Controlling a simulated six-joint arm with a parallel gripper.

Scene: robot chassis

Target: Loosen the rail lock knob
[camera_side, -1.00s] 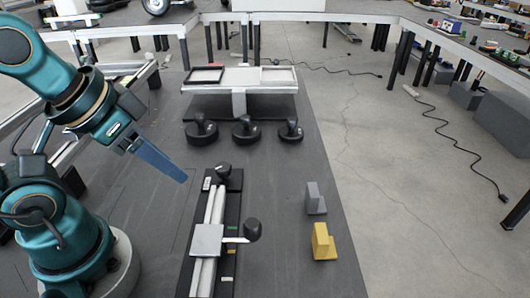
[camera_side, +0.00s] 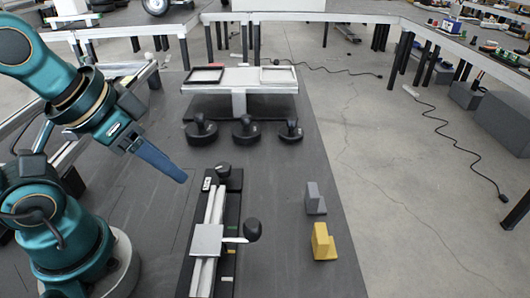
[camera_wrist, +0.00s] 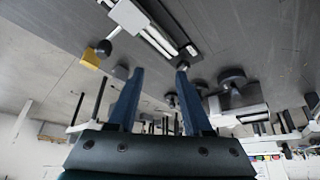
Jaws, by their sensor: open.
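A linear rail (camera_side: 205,210) lies on the dark bench in the side view, with a flat silver carriage (camera_side: 207,240) on it. A small black knob (camera_side: 222,170) stands at the rail's far end. A larger black knob (camera_side: 252,229) sits on a lever out to the carriage's right; it also shows in the wrist view (camera_wrist: 103,47). I cannot tell from looks alone which is the lock knob. My gripper (camera_side: 183,177) hangs above and left of the rail's far end, touching nothing. In the wrist view its two blue fingers (camera_wrist: 160,72) are spread and empty.
A grey block (camera_side: 315,198) and a yellow block (camera_side: 323,242) stand right of the rail. Several round black knobs (camera_side: 245,130) stand beyond it, before a raised white stand (camera_side: 238,88) with two trays. The bench between rail and blocks is clear.

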